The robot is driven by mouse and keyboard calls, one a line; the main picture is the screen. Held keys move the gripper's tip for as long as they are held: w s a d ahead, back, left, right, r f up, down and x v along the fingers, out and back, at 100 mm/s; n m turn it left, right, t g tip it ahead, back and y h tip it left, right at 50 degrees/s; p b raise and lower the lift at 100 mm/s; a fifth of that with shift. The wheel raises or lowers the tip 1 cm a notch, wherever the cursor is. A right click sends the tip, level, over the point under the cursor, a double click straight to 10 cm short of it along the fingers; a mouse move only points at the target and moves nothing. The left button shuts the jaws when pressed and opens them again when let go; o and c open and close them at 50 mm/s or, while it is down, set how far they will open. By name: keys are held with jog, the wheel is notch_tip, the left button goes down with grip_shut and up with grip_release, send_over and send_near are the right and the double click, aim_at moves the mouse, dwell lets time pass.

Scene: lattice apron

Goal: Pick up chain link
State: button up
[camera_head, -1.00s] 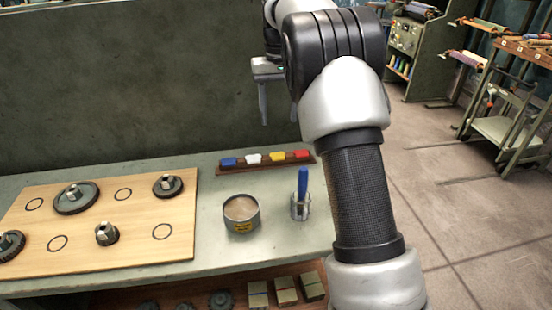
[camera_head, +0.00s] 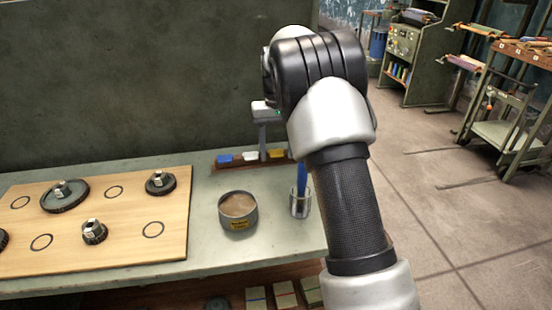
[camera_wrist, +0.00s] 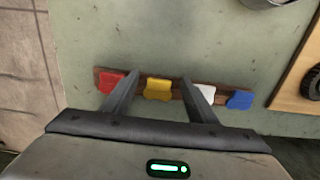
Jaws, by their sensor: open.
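Red (camera_wrist: 109,82), yellow (camera_wrist: 157,89), white (camera_wrist: 205,94) and blue (camera_wrist: 239,100) pieces sit in a row on a narrow brown wooden strip (camera_wrist: 176,95). They may be chain links, but their shape is too small to be sure. In the head view the blue (camera_head: 224,158), white (camera_head: 250,155) and yellow (camera_head: 277,154) pieces show; my arm hides the red one. My gripper (camera_wrist: 160,78) is open and empty above the strip. In the wrist view the yellow piece appears between its fingers. I cannot tell the height left.
A round tin (camera_head: 238,212) and a metal cup (camera_head: 300,204) with a blue-handled tool stand on the green bench (camera_head: 205,185) in front of the strip. A wooden board (camera_head: 120,250) with gears lies at left. A wall (camera_head: 130,80) rises behind.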

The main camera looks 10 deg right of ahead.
jog(key=c, duration=1.2)
